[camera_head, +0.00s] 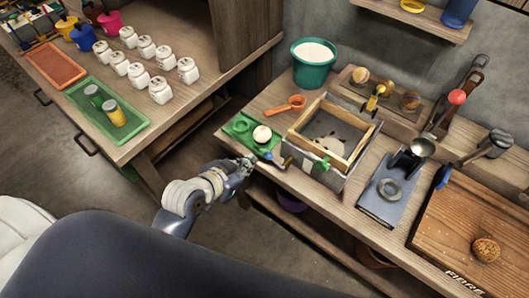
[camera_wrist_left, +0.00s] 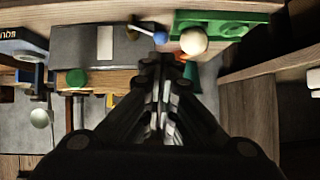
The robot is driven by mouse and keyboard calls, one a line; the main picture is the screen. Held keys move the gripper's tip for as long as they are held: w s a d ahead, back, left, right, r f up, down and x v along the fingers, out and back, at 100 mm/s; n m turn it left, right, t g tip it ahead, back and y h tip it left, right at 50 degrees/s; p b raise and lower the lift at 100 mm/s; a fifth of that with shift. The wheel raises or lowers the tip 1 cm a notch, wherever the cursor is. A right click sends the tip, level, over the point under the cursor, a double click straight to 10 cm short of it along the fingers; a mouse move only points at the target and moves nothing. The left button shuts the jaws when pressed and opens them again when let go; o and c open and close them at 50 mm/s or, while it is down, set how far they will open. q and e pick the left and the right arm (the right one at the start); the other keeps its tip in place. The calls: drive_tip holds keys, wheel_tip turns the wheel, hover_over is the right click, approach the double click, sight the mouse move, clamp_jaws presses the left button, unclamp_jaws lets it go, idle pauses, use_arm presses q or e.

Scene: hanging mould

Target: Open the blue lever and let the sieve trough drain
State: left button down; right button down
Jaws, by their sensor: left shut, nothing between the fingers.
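The sieve trough is a grey box with a wooden frame (camera_head: 360,147) on top, on the right-hand bench; dark bits lie inside. Its grey side (camera_wrist_left: 75,45) shows in the left wrist view. The blue lever (camera_head: 267,157) sticks out at the trough's near left side. Its blue end also shows in the left wrist view (camera_wrist_left: 160,37), just beyond my fingertips. My left gripper (camera_head: 246,164) is shut and empty by the bench's front edge, close to the lever; I cannot tell whether they touch. My right gripper is not in view.
A green tray (camera_head: 237,130) with a pale ball (camera_head: 262,134) lies beside the lever. An orange scoop (camera_head: 287,105) and a teal bucket (camera_head: 313,72) stand behind. A blue-grey press (camera_head: 383,205) stands to the right. A gap separates this bench from the left table (camera_head: 190,95).

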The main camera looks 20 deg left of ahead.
sight(267, 153)
use_arm(q)
drive_tip(key=x, duration=1)
drive_tip(key=shift+w, duration=0.15)
drive_tip(key=shift+f+p, duration=0.15)
drive_tip(key=shift+p, duration=0.15)
drive_tip(key=shift+w+a+f+h, duration=0.1)
drive_tip(key=shift+w+f+h, duration=0.15)
drive_tip(key=shift+f+h, duration=0.05)
drive_tip(key=shift+w+a+f+p, duration=0.15)
drive_tip(key=shift+f+p, duration=0.05)
drive_tip(key=shift+p, duration=0.1)
drive_tip(key=shift+f, duration=0.1)
drive_tip(key=shift+n, duration=0.3)
